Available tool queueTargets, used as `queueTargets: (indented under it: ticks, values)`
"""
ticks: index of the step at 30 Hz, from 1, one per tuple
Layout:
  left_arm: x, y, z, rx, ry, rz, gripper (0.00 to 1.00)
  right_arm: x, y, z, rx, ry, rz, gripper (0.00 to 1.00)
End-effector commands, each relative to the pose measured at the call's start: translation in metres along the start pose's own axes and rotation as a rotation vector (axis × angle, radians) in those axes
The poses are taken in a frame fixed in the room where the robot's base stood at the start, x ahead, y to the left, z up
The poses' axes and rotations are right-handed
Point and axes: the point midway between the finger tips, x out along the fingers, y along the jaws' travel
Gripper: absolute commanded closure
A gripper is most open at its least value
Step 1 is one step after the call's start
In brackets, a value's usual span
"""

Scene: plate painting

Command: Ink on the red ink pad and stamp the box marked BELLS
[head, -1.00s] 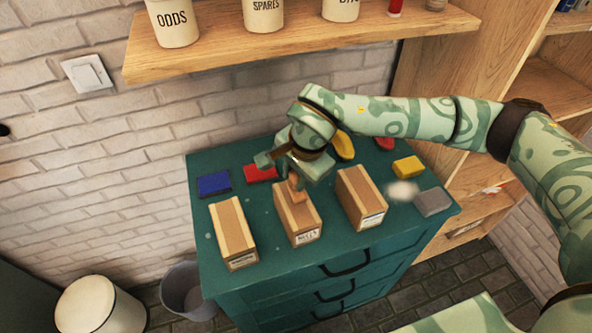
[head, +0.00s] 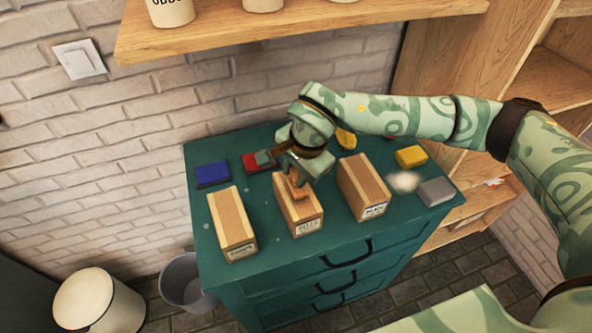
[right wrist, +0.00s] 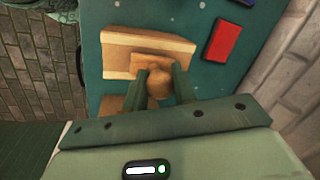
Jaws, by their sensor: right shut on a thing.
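My right gripper (head: 296,176) is shut on a wooden stamp (head: 299,188), above the top of the middle cardboard box (head: 301,217). The label on that box's front end is small but seems to read BELLS. In the right wrist view the stamp (right wrist: 152,63) sits between the fingers (right wrist: 160,88), over the box (right wrist: 115,56). I cannot tell whether its face touches the box. The red ink pad (head: 250,164) lies behind, partly covered by my gripper; it shows clear in the right wrist view (right wrist: 223,41). My left gripper is not in view.
Cardboard boxes stand left (head: 232,224) and right (head: 363,186) of the middle one on the teal cabinet. A blue pad (head: 212,174) is at the back left. A yellow block (head: 410,156) and a grey block (head: 436,192) are at the right. A wooden shelf (head: 300,27) hangs behind.

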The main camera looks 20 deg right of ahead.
Motion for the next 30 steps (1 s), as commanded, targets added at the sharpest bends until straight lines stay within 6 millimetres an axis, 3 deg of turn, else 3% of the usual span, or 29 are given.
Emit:
queueTargets:
  ticks: [30]
  values:
    - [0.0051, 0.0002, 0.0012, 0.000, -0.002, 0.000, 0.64, 0.0090, 0.0022, -0.0002, 0.000, 0.000, 0.000, 0.88]
